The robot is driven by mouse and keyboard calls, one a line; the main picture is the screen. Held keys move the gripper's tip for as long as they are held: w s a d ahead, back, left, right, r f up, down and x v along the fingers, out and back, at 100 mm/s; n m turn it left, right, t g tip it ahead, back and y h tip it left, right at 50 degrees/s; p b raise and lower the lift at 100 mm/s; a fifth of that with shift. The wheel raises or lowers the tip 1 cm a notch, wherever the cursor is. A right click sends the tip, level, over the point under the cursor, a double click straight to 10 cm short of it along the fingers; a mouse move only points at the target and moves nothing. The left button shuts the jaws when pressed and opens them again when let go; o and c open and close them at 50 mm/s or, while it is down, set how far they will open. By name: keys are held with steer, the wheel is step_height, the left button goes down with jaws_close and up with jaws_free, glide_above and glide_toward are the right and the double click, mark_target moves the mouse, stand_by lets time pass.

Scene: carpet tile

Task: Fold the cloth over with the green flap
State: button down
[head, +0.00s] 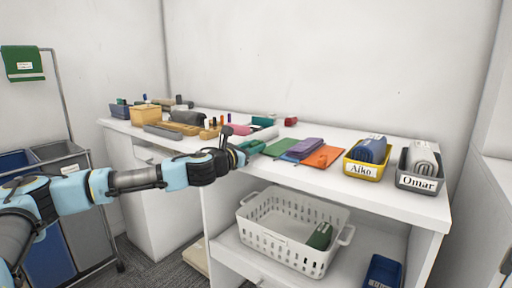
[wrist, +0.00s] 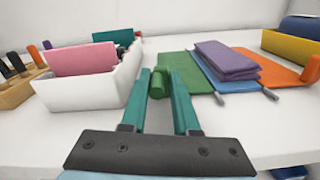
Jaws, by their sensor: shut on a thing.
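The cloth lies on the white worktop with a green flap (wrist: 192,68) on the left, a blue part (wrist: 226,84) in the middle and an orange part (wrist: 282,72) on the right. A folded purple piece (wrist: 227,58) rests on top. In the head view the green flap (head: 279,148) and purple piece (head: 304,147) lie right of my gripper (head: 251,147). In the wrist view my gripper (wrist: 160,80) is shut on a rounded green tab (wrist: 158,84) at the green flap's left edge. The green flap lies flat. Whether tab and flap are joined is hard to see.
A white tray (wrist: 102,88) with a pink item stands close left of my gripper. Yellow Aiko (head: 352,169) and grey Omar (head: 404,180) bins, each holding a roll, stand at right. A white basket (head: 272,242) sits on the lower shelf. Worktop is bare in front of the cloth.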

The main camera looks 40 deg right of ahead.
steer(key=shift+w+a+t, duration=0.15)
steer(key=shift+w+t, duration=0.15)
steer(key=shift+w, duration=0.3)
steer(key=c, duration=0.8)
jaws_free()
steer(key=shift+c, duration=0.2)
steer(key=shift+o, duration=0.2)
steer(key=shift+s+f, duration=0.1)
steer(key=shift+s, duration=0.2)
steer(key=b+v, duration=0.1)
steer(key=v, duration=0.9)
steer(key=shift+a, duration=0.4)
